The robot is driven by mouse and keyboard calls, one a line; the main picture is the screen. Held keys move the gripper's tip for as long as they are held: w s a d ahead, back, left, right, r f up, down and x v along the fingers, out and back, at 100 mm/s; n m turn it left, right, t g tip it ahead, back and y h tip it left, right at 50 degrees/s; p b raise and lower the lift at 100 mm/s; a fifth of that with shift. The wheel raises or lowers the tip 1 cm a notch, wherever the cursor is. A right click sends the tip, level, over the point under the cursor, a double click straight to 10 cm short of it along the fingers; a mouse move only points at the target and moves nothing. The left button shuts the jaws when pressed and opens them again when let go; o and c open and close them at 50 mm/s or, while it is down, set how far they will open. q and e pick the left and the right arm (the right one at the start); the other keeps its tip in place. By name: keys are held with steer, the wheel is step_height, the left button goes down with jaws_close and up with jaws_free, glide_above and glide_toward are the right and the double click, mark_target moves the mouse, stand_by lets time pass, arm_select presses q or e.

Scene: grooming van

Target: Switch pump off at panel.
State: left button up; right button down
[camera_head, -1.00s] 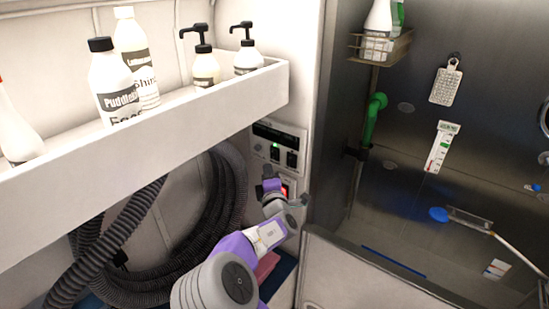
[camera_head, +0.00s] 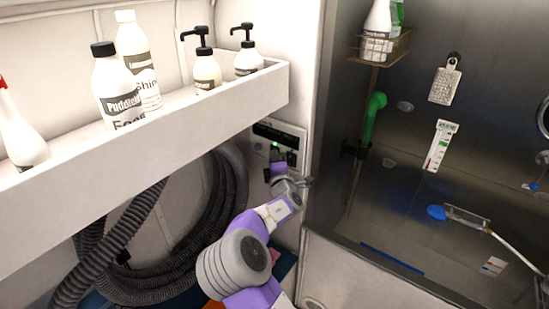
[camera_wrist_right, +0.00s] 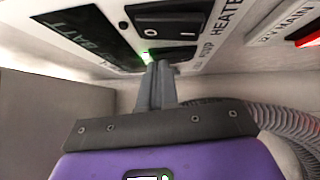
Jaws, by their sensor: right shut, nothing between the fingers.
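The control panel (camera_head: 292,133) is on the white wall below the shelf's right end, with a small green light. In the right wrist view, the black pump switch (camera_wrist_right: 190,54) lies beside its PUMP label, partly behind my fingertips, with a green glow next to it. The black heater switch (camera_wrist_right: 168,24) is above it. My right gripper (camera_head: 277,168) is shut and empty; its fingertips (camera_wrist_right: 160,66) are at the pump switch. I cannot tell whether they touch it. The switch's position is unclear. My left gripper is not in view.
A white shelf (camera_head: 190,112) with several bottles overhangs on the left. A coiled grey hose (camera_head: 232,190) hangs below it. A red switch (camera_wrist_right: 308,38) marked 12V MAIN is right of the pump switch. The steel tub's wall (camera_head: 375,265) stands to the right.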

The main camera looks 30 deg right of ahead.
steer(key=shift+d+r+m+p, duration=0.3)
steer(key=shift+r+p, duration=0.1)
steer(key=shift+r, duration=0.1)
steer(key=w+a+b+v, duration=0.1)
steer(key=a+b+v, duration=0.1)
steer(key=v, duration=1)
steer(key=shift+s+a+r, duration=0.3)
steer(key=shift+a+r, duration=0.2)
steer(key=shift+r, duration=0.3)
steer(key=shift+f, duration=0.1)
